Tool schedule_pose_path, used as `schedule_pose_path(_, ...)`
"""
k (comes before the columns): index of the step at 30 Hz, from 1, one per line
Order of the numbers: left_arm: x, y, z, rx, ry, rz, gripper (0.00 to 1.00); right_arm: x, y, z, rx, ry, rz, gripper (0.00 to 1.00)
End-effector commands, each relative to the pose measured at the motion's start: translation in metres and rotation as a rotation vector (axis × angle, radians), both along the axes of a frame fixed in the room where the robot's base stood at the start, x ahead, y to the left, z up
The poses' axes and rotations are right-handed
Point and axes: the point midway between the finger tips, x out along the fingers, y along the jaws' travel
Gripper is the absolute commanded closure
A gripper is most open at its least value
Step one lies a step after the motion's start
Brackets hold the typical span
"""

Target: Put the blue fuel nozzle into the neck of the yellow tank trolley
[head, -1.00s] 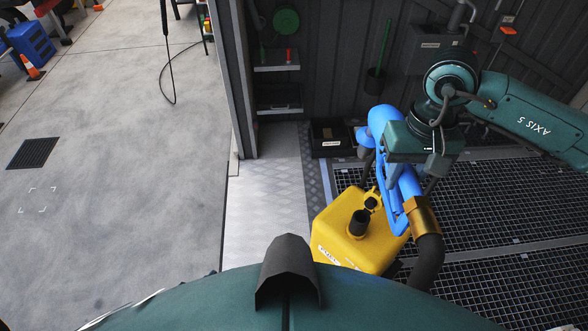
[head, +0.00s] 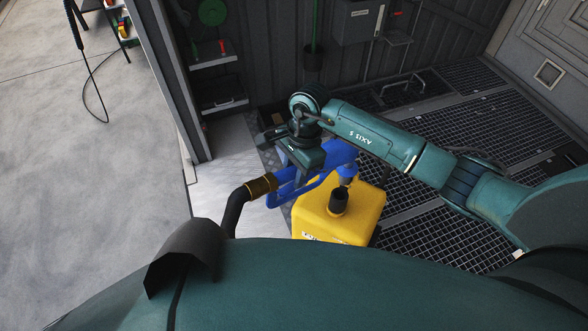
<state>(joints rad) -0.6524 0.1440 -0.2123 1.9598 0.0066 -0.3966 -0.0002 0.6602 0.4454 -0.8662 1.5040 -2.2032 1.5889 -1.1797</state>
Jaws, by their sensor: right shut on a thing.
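The blue fuel nozzle (head: 323,167) is held by my right gripper (head: 300,165), which is shut on its body. A brass-coloured collar and a black hose (head: 237,207) trail from its left end. Its spout (head: 346,180) is at the right end and points down. The yellow tank trolley (head: 361,212) stands below, just beyond my own body. Its dark neck (head: 339,202) rises from the top. The spout tip is right by the neck's mouth; I cannot tell whether it is above, behind or touching it. My left gripper is not in view.
A metal grating floor (head: 470,115) lies to the right. A dark door post (head: 170,85) and wall shelves (head: 214,60) stand at the left and back. A dark bin (head: 276,113) sits behind my arm. Concrete floor at the left is mostly clear.

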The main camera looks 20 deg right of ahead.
Motion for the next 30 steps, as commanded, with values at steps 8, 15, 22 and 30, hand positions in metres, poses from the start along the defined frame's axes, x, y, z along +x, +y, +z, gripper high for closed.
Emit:
schedule_pose_path(8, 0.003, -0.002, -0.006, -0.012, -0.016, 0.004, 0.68, 0.001, 0.0, -0.023, 0.002, -0.002, -0.002, 1.0)
schedule_pose_path(15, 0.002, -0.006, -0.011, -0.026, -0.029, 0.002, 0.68, 0.001, 0.001, -0.045, 0.003, -0.002, 0.0, 1.0)
schedule_pose_path(22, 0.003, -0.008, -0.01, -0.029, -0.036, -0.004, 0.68, 0.001, 0.0, -0.046, 0.001, -0.004, 0.002, 1.0)
schedule_pose_path(30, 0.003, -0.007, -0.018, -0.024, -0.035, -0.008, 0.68, 0.0, 0.0, -0.052, 0.001, -0.005, 0.002, 1.0)
